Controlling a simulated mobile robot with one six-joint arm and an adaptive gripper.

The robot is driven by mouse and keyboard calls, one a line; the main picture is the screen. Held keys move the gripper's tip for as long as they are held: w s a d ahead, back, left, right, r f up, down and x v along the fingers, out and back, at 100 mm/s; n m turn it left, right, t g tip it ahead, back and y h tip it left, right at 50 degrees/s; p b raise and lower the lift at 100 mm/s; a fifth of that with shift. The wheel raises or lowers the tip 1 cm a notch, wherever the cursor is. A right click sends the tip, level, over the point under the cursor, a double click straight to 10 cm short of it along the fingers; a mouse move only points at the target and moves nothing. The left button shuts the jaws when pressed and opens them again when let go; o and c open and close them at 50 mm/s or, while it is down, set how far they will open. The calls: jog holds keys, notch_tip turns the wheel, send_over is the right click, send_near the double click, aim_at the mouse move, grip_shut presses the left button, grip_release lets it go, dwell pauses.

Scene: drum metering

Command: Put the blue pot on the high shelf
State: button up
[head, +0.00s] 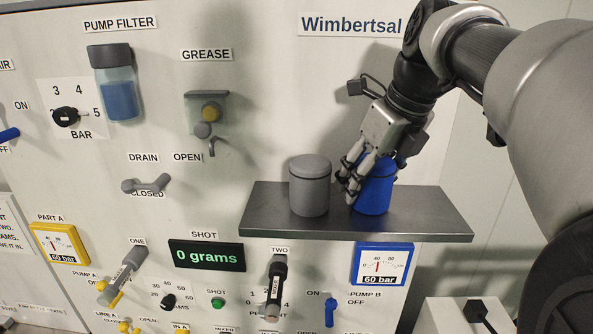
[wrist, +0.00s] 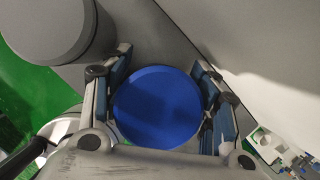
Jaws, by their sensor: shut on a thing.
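The blue pot (head: 373,195) stands upright on the dark grey shelf (head: 430,222) on the wall panel, right of a grey pot (head: 310,186). My gripper (head: 356,176) comes down from the upper right and is shut on the blue pot. In the wrist view the round blue top of the pot (wrist: 158,106) sits between the two fingers (wrist: 160,100), one on each side. The grey pot also shows at the upper left of the wrist view (wrist: 55,28). In the head view the fingers hide part of the blue pot's upper left side.
The shelf has free room at its right end and a little at its left end. Below it are a shot display (head: 207,256), a black-handled lever (head: 276,285) and a blue-framed gauge (head: 382,264). A grease fitting (head: 207,112) is on the wall to the upper left.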

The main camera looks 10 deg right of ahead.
jog(key=shift+s+a, duration=0.2)
jog(key=shift+s, duration=0.05)
jog(key=o, duration=0.7)
jog(key=shift+s+f, duration=0.1)
jog(key=shift+o, duration=1.1)
jog(key=shift+w+d+f, duration=0.1)
jog(key=shift+w+d, duration=0.15)
jog(key=shift+d, duration=0.05)
jog(key=shift+a, duration=0.1)
jog(key=shift+s, duration=0.1)
jog(key=p+v, duration=0.2)
jog(key=v, duration=1)
jog(key=shift+r, duration=0.25)
